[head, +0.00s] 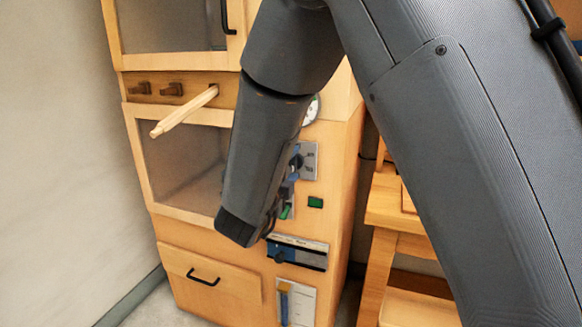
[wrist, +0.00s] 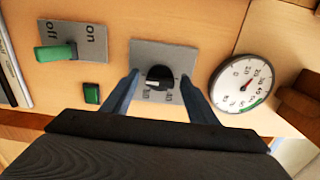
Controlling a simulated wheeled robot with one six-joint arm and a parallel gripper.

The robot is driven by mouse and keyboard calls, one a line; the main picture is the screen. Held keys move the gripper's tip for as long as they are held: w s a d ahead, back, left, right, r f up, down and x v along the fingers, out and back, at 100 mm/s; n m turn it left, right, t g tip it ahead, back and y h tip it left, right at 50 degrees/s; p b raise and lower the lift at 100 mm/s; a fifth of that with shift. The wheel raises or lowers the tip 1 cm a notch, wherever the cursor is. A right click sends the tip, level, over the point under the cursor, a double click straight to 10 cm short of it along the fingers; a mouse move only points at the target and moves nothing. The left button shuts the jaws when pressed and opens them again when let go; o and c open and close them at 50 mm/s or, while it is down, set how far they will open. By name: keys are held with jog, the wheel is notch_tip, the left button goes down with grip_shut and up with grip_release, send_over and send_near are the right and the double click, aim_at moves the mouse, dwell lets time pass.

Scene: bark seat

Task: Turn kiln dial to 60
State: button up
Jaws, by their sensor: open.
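The kiln dial (wrist: 159,74) is a black round knob with a white mark, on a grey plate (wrist: 141,50) with small numbers around it. In the wrist view the white mark lies on the knob's lower left side, near a label that looks like 30; another label looks like 40. My gripper (wrist: 158,80) is open, with one blue-grey finger on each side of the knob. I cannot tell whether the fingers touch it. In the head view the grey plate (head: 310,161) shows beside my wrist, and the knob is mostly hidden.
A green on/off switch (wrist: 55,52), a small green button (wrist: 91,93) and a round gauge (wrist: 240,83) flank the dial. In the head view, a horizontal slider (head: 297,253) and a vertical slider (head: 295,303) sit below. A wooden rod (head: 184,112) juts out at left.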

jog(key=shift+s, duration=0.1)
jog(key=v, duration=0.7)
jog(key=shift+s+a, duration=0.15)
jog(key=shift+s, duration=0.1)
jog(key=s+d+f+n+g+y+p, duration=0.35)
jog(key=d+n+g+y+p, duration=0.35)
jog(key=n, duration=0.6)
jog(key=s+d+n+g+p, duration=0.1)
jog(key=s+d+n+g, duration=0.3)
jog(key=s+d, duration=0.3)
jog(key=s+d+n+g+p, duration=0.2)
jog(key=s+d+n+g, duration=0.3)
jog(key=s, duration=0.9)
jog(key=d+g, duration=0.1)
jog(key=d, duration=0.2)
jog(key=shift+s+d+f+h, duration=0.35)
jog(key=shift+s+f+h, duration=0.05)
